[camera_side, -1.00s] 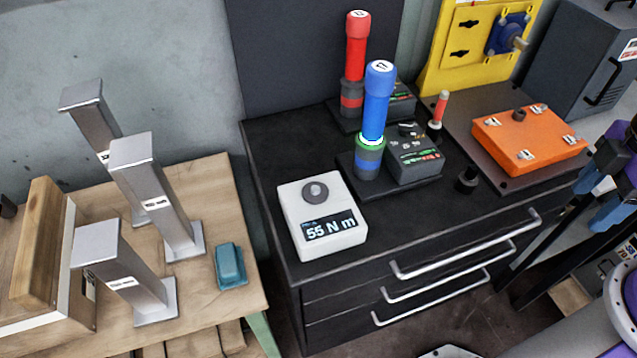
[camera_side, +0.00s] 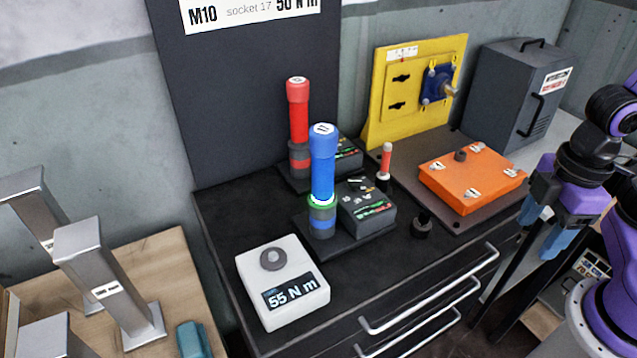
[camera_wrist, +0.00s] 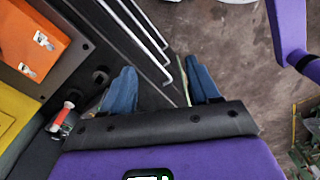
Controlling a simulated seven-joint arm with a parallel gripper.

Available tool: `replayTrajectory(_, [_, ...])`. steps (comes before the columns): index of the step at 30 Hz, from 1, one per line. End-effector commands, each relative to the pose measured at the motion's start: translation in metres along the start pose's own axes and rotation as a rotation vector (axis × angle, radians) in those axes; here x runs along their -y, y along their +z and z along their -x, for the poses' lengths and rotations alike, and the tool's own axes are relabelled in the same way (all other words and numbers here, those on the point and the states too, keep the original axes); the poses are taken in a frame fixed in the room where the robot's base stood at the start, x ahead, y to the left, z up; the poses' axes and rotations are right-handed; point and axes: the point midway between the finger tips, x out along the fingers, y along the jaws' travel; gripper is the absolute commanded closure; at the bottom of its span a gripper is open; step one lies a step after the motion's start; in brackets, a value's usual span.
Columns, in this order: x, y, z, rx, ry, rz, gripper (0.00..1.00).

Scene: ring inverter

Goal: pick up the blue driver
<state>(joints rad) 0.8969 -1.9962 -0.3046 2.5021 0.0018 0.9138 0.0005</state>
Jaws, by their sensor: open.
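The blue driver (camera_side: 322,170) stands upright in its dark charging dock on the black cabinet in the side view, with a lit green ring near its lower end. A red driver (camera_side: 298,115) stands upright in a similar dock just behind it. My gripper (camera_side: 540,232) is at the right in the side view, in front of the cabinet's right end, well apart from the blue driver. In the wrist view its two blue fingers (camera_wrist: 160,82) are spread with nothing between them, over the cabinet's front edge. The blue driver cannot be made out in the wrist view.
A white torque tester (camera_side: 283,287) reading 55 N m sits at the front left. The orange box (camera_side: 473,178) lies on a dark plate, between my gripper and the drivers. A small red-handled tool (camera_side: 386,160) and a yellow panel (camera_side: 410,85) stand behind. Drawer handles (camera_side: 430,290) jut out in front.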

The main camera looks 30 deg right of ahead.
Motion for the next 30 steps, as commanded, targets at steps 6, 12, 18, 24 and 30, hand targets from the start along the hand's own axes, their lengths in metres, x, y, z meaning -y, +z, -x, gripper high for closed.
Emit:
replayTrajectory(6, [0.000,0.000,0.000,0.000,0.000,0.000,0.39])
replayTrajectory(12, [0.000,0.000,0.000,0.000,0.000,0.000,0.39])
replayTrajectory(18, [0.000,0.000,0.000,0.000,0.000,0.000,0.26])
replayTrajectory(24, [-0.002,-0.001,-0.002,0.015,0.009,0.010,0.26])
replayTrajectory(30, [-0.026,-0.011,-0.015,0.175,0.124,0.144,0.26])
